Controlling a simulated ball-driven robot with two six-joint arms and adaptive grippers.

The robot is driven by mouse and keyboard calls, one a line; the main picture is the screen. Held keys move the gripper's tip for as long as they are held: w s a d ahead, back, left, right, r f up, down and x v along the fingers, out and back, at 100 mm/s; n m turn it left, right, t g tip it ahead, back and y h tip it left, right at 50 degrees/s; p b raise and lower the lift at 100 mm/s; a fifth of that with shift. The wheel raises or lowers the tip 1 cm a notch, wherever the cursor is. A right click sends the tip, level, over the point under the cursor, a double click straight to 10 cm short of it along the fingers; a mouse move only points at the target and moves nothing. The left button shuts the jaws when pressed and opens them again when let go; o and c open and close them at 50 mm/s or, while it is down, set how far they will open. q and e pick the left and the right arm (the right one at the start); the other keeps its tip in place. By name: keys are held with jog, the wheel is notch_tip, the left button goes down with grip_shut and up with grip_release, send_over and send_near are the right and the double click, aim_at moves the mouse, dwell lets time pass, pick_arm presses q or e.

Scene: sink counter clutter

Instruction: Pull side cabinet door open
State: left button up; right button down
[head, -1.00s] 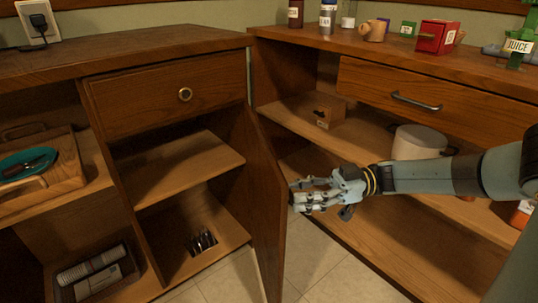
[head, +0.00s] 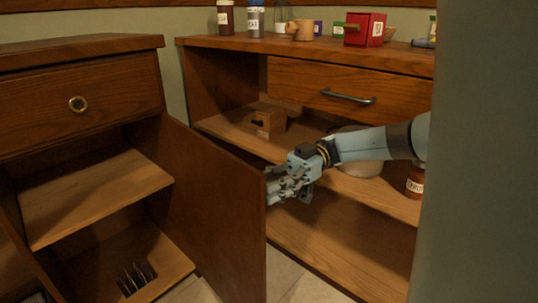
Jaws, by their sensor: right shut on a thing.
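The side cabinet door (head: 212,205) is a brown wooden panel. It stands swung out from the left cabinet, whose shelves show beside it. My right gripper (head: 272,190) is at the door's free edge, at about mid height. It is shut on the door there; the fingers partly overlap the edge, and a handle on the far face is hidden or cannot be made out. My left gripper is not in view.
The right counter (head: 310,52) carries bottles, a cup and a red box (head: 364,30). A wooden box (head: 268,121) and a pot (head: 357,167) stand on its shelf. My own body blocks the right side.

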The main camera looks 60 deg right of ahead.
dwell(0.3)
jog(key=c, duration=1)
grip_release()
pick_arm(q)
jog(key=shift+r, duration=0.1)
